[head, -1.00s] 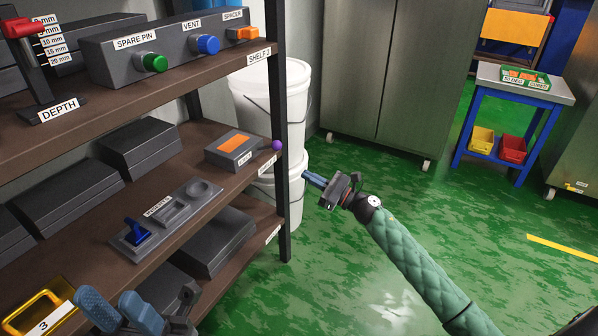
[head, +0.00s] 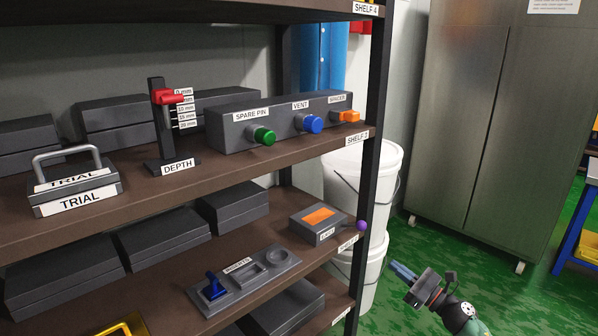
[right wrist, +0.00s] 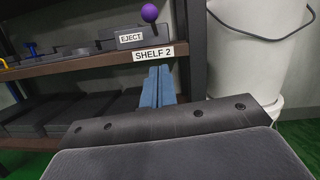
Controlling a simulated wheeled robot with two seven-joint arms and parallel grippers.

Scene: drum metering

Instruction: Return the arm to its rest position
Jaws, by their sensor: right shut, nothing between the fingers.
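My right gripper (head: 402,272) is low at the right of the head view, in front of the white buckets and to the right of the shelf rack. Its blue fingers are together with nothing between them. In the right wrist view the closed fingers (right wrist: 158,88) point at the rack, just below the SHELF 2 label (right wrist: 154,54). My left gripper does not show in the head view now.
Green floor (head: 425,240) is clear before the cabinet (head: 480,130).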

